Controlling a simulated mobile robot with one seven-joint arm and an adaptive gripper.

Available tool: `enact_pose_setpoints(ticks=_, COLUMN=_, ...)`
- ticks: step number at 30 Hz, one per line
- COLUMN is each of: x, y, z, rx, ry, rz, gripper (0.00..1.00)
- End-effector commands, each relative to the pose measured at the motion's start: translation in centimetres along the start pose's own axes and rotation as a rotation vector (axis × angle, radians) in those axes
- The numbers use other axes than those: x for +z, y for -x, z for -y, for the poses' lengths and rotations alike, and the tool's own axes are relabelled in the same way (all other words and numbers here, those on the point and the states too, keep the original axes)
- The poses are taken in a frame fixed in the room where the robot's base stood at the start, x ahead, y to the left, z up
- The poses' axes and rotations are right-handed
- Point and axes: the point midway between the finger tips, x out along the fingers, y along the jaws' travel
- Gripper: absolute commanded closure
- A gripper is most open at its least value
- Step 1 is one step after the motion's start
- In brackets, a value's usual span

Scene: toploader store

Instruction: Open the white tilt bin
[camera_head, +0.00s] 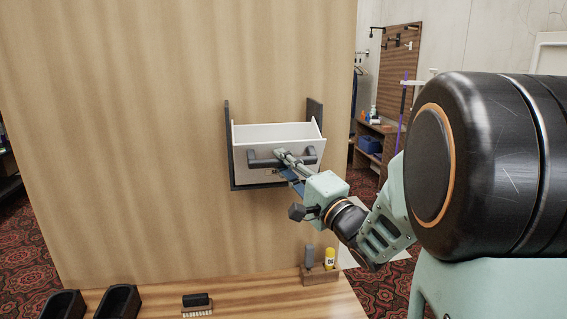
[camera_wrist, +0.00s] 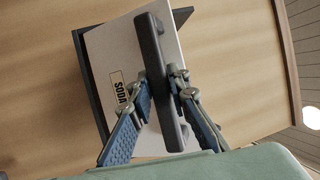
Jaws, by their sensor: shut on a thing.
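The white tilt bin (camera_head: 246,133) is mounted in a dark frame (camera_head: 228,150) on the wooden panel. It is tilted forward, with its open top and inside showing in the head view. A dark bar handle (camera_head: 260,160) runs across its front, and it also shows in the wrist view (camera_wrist: 153,50). A label reading "SODA" (camera_wrist: 119,88) is on the bin front beside the handle. My gripper (camera_head: 285,156) is shut on the handle, with one finger on each side of it in the wrist view (camera_wrist: 163,90). The bin's lower edge is partly hidden by my gripper.
A wooden shelf (camera_head: 240,292) below holds two black trays (camera_head: 118,302), a brush (camera_head: 197,303) and a small wooden holder (camera_head: 320,276) with a yellow item. A shelf unit with a blue box (camera_head: 370,145) stands behind at right.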

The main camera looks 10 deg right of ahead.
Motion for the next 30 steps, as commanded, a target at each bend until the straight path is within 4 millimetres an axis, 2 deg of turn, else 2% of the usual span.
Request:
enact_pose_setpoints(ticks=5, x=0.0, y=0.1, z=-0.4, rx=0.009, ry=-0.003, rz=0.000, gripper=1.00)
enact_pose_setpoints(ticks=6, x=0.0, y=0.1, z=-0.4, rx=0.009, ry=-0.003, rz=0.000, gripper=0.81)
enact_pose_setpoints(ticks=10, x=0.0, y=0.1, z=-0.3, rx=0.007, ry=-0.002, rz=0.000, gripper=0.67)
enact_pose_setpoints(ticks=18, x=0.0, y=0.1, z=-0.2, rx=0.004, ry=-0.001, rz=0.000, gripper=0.67)
enact_pose_setpoints(ticks=22, x=-0.1, y=0.8, z=-0.1, rx=0.004, ry=0.000, rz=-0.003, gripper=0.67)
enact_pose_setpoints(ticks=26, x=-0.1, y=3.0, z=-0.1, rx=0.004, ry=0.000, rz=-0.005, gripper=0.67)
enact_pose_setpoints(ticks=30, x=-0.2, y=6.1, z=-0.1, rx=0.005, ry=0.000, rz=-0.006, gripper=0.67)
